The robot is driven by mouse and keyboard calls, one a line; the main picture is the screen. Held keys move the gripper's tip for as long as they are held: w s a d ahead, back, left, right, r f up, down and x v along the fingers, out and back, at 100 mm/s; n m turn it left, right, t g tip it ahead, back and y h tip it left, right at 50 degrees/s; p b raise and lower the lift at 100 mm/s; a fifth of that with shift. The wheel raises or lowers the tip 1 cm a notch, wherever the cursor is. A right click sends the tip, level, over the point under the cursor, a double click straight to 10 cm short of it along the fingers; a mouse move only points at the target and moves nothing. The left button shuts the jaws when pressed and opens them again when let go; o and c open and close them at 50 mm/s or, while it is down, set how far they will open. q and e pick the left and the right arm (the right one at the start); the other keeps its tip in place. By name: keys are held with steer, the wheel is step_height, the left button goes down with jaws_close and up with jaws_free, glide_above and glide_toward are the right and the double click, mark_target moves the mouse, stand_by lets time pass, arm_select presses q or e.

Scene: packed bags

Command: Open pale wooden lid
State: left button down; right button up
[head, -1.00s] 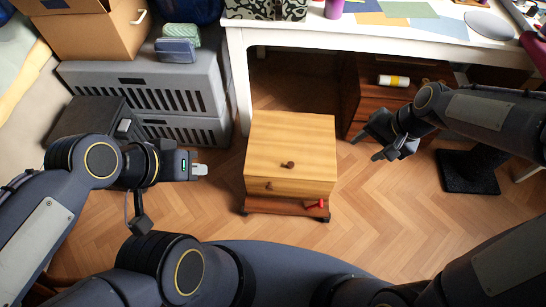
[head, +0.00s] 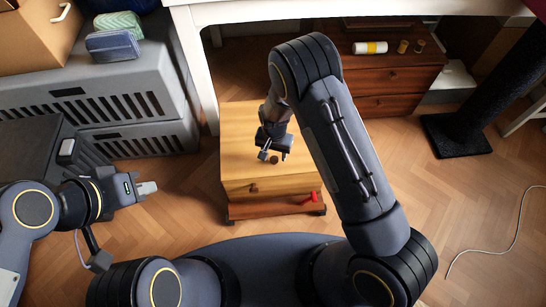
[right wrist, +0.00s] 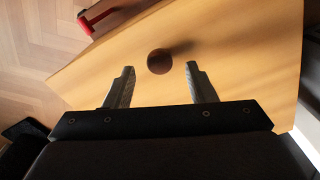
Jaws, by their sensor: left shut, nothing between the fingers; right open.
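The pale wooden lid (head: 240,132) is the top of a small wooden chest on the floor, and it lies closed. A round dark brown knob (right wrist: 159,61) stands on the lid; in the head view the knob (head: 274,160) is just by my right fingertips. My right gripper (head: 274,155) is open above the lid. In the right wrist view its two fingers (right wrist: 160,84) point toward the knob, which lies just beyond and between their tips. My left gripper (head: 147,188) is shut and empty, out to the left of the chest. My right arm hides part of the lid's right side.
The chest front has a small knob (head: 254,188) and stands on a reddish wheeled base with a red piece (head: 308,198). Grey crates (head: 110,100) stand left, a white table (head: 350,8) behind, a dark drawer unit (head: 390,85) behind right. The floor at right is mostly clear, with a cable (head: 505,248).

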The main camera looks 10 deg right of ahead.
steer(key=shift+f, duration=1.25)
jaws_close()
